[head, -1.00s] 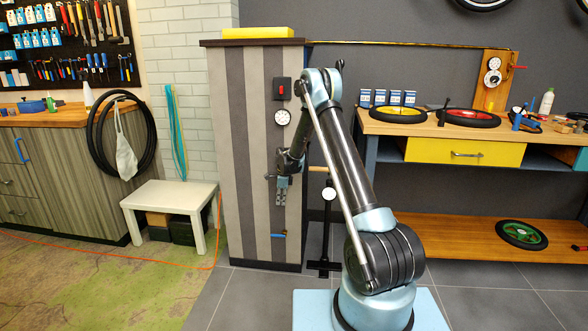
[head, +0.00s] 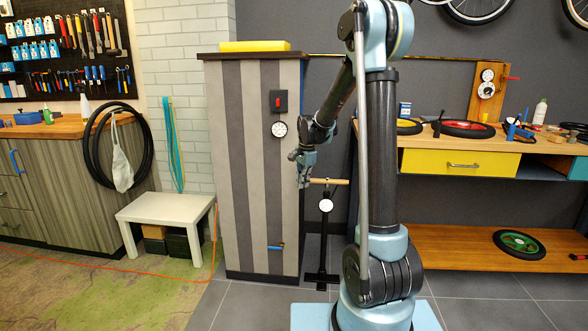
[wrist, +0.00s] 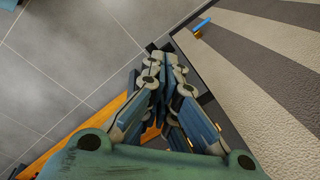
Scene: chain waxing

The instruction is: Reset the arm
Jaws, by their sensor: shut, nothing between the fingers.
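My gripper (head: 304,181) hangs down in the head view, just in front of the right edge of the striped cabinet (head: 262,210). In the wrist view my gripper (wrist: 168,60) shows its fingers drawn together with nothing between them. My arm stands raised, with its upper link upright and the forearm sloping down to the left. The gripper is close to the wooden handle of a floor pump (head: 325,205), to its left; I cannot tell whether they touch.
A white low table (head: 165,208) stands left of the cabinet. A workbench (head: 440,138) with wheels and a yellow drawer (head: 460,163) is at the right. A lower wooden shelf (head: 450,245) holds a green wheel (head: 520,243). Grey floor is clear in front.

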